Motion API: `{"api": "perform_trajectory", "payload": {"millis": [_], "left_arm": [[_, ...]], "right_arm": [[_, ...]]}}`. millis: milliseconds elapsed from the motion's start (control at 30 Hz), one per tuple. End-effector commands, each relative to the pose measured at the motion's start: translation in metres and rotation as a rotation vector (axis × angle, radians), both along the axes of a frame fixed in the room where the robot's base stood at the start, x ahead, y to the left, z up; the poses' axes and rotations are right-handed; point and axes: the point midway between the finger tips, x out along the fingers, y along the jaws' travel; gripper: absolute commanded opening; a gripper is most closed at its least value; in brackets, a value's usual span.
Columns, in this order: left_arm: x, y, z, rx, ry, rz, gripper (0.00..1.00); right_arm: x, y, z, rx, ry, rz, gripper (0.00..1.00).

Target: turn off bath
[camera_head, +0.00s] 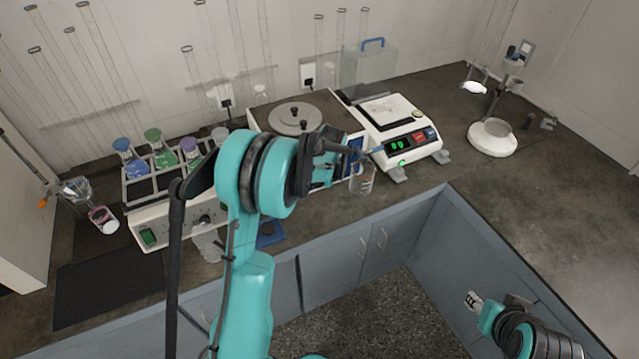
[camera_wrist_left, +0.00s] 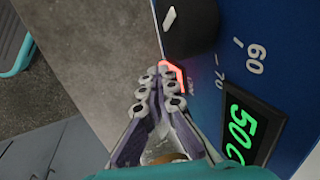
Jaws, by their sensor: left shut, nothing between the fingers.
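The bath (camera_head: 262,113) is the box with round lids, at the back middle. Its blue front panel (camera_wrist_left: 300,60) fills the right of the left wrist view, with a dark knob (camera_wrist_left: 188,28), a green display (camera_wrist_left: 241,131) and a red-lit switch (camera_wrist_left: 179,73). My left gripper (camera_wrist_left: 161,84) is shut and empty, its fingertips close beside the lit switch. I cannot tell if they touch it. In the head view my left arm hides part of the bath's front. My right gripper (camera_head: 474,300) is low at the right, away from the bath; its jaw opening is unclear.
A white device (camera_head: 398,135) with a green display stands right of the bath. A rack unit with coloured flasks and a green switch (camera_head: 148,237) stands left. A glass beaker (camera_head: 364,181) is near the left gripper. The right counter (camera_head: 545,190) is mostly clear.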

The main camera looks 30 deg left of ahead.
Motion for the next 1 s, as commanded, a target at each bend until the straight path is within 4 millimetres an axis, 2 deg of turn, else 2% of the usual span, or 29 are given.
{"api": "perform_trajectory", "payload": {"millis": [33,200,567,1000], "left_arm": [[0.001,0.0,-0.007,0.04,-0.032,-0.004,0.0],[0.0,0.0,-0.009,0.121,-0.096,-0.002,0.0],[0.001,0.001,-0.005,0.119,-0.094,0.0,0.0],[0.001,0.001,0.01,0.119,-0.094,0.0,0.0]], "right_arm": [[0.0,0.0,-0.01,0.0,0.0,0.0,0.4],[0.0,0.0,-0.02,0.0,0.0,0.0,0.4],[0.0,0.0,-0.016,0.0,0.0,0.0,0.4],[0.0,0.0,-0.007,0.0,0.0,0.0,0.4]]}}
